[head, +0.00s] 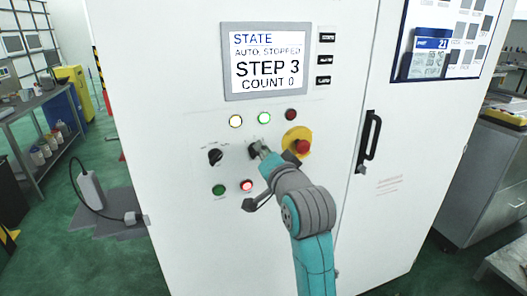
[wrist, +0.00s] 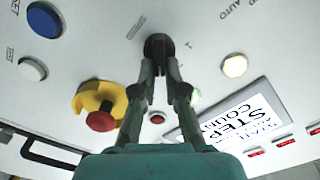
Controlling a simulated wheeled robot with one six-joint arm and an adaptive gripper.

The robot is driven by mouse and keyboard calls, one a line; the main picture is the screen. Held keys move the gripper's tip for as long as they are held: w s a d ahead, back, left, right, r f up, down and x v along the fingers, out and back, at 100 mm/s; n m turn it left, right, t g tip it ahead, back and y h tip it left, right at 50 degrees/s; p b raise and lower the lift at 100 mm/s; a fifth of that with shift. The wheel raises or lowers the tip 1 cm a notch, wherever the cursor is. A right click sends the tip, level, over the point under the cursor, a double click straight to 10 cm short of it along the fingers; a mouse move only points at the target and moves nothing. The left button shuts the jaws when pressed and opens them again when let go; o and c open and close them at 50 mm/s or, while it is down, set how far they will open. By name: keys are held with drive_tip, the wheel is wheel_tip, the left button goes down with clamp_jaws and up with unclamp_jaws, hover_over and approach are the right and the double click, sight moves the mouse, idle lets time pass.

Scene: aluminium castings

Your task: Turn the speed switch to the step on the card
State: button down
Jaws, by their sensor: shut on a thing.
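The speed switch is a black knob (wrist: 158,44) on the white cabinet front. My gripper (wrist: 159,68) is shut on it, with a fingertip on each side. In the head view my gripper (head: 260,148) reaches the knob from the lower right and hides much of it. Scale marks show beside the knob in the wrist view, but its exact pointing is unclear. The display (head: 266,60) reads AUTO, STOPPED, STEP 3, COUNT 0. A blue-and-white panel (head: 430,55) marked 21 is on the right door; I cannot tell whether it is the card.
A red emergency stop on yellow (head: 302,146) sits close right of my gripper. Another black switch (head: 215,156) is to the left. A green button (head: 218,190) and a lit red button (head: 247,186) are below. A black door handle (head: 369,140) sticks out at right.

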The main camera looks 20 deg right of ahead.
drive_tip(key=c, duration=1.2)
unclamp_jaws()
drive_tip(key=shift+f, duration=0.1)
drive_tip(key=shift+s, duration=3.75)
